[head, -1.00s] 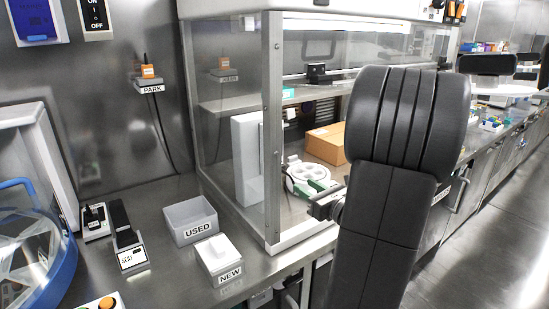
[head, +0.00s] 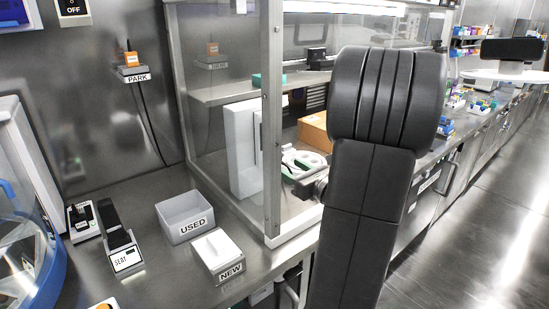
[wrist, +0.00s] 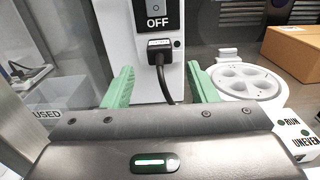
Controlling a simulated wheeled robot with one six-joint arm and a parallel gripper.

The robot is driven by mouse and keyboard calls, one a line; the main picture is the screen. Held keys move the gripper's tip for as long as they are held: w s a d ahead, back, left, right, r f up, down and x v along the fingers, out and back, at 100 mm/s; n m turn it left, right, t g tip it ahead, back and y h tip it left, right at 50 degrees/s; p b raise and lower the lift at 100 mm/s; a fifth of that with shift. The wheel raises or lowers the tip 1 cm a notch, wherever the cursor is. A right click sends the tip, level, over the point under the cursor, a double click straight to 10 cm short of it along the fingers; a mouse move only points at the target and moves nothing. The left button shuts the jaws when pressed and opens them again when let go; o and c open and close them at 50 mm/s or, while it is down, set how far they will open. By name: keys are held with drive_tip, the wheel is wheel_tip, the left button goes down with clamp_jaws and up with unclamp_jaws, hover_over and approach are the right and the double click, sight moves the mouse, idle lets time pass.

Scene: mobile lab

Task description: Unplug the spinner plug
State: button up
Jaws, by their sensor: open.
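The black spinner plug (wrist: 159,46) sits in a socket on a white upright panel (wrist: 124,43), below an OFF switch (wrist: 156,12), with its black cord hanging down. My gripper (wrist: 160,69) is open, one green finger on each side of the plug and cord in the picture. Its jaws are empty, and a gap shows between the plug and each finger. The distance in depth is hard to tell. The spinner's white rotor (wrist: 246,82) with round wells lies to the right. In the head view, the panel (head: 243,150) stands inside the glass hood, and the plug cannot be made out.
The hood's metal post (head: 271,120) stands close left of my arm. A cardboard box (head: 314,132) is behind. USED (head: 178,235) and NEW (head: 232,271) bins and a SEAT block (head: 124,258) stand on the bench. An orange plug rests on the PARK shelf (head: 137,77).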

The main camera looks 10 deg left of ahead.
drive_tip(key=x, duration=0.7)
drive_tip(key=shift+w+a, duration=0.1)
drive_tip(key=shift+a, duration=0.05)
idle(1.1)
clamp_jaws()
drive_tip(key=shift+v, duration=3.05)
